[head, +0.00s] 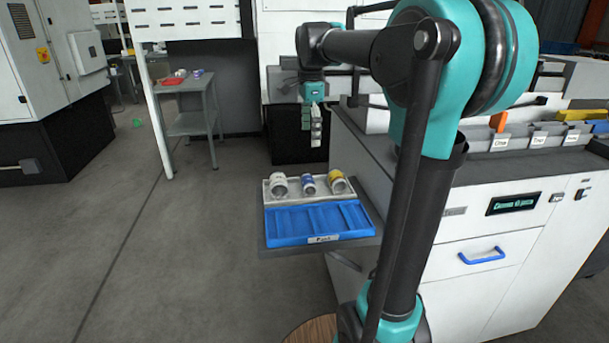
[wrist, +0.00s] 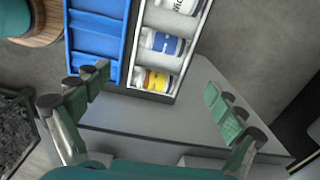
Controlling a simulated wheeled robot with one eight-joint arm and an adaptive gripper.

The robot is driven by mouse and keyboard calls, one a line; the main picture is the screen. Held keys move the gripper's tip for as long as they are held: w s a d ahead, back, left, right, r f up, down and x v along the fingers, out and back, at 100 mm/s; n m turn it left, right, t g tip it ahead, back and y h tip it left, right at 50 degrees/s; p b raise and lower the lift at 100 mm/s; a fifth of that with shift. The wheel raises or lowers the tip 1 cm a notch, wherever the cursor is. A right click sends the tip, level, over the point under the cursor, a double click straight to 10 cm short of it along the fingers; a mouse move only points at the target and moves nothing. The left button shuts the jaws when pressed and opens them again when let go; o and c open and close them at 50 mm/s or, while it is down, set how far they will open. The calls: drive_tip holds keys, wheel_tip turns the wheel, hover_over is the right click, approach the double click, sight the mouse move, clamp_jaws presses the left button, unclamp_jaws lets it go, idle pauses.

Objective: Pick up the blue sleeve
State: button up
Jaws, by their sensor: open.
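The blue sleeve (head: 308,184), white with a blue band, lies in the grey-white tray (head: 267,195), between a white sleeve (head: 279,185) and a yellow-banded sleeve (head: 337,182). In the wrist view the blue sleeve (wrist: 163,43) also lies in the middle of the row, with the yellow-banded sleeve (wrist: 152,80) nearer my gripper. My gripper (head: 312,142) hangs above and beyond the tray, fingers pointing down. In the wrist view my gripper (wrist: 158,80) has its two fingers wide apart with nothing held, and the blue sleeve is beyond the fingertips.
A blue compartmented tray (head: 318,222) with empty slots sits beside the sleeve tray on a grey shelf (head: 280,252). A white machine cabinet (head: 470,290) stands close on the right. A grey side table (head: 190,122) stands at the back left. Open floor lies left of the shelf.

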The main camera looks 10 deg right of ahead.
approach(308, 178)
drive_tip(key=shift+m, duration=0.3)
wheel_tip(308, 178, down, 5)
drive_tip(key=shift+d+f, duration=0.15)
drive_tip(key=shift+f, duration=2.65)
drive_tip(key=c, duration=1.5)
drive_tip(key=shift+r, duration=0.1)
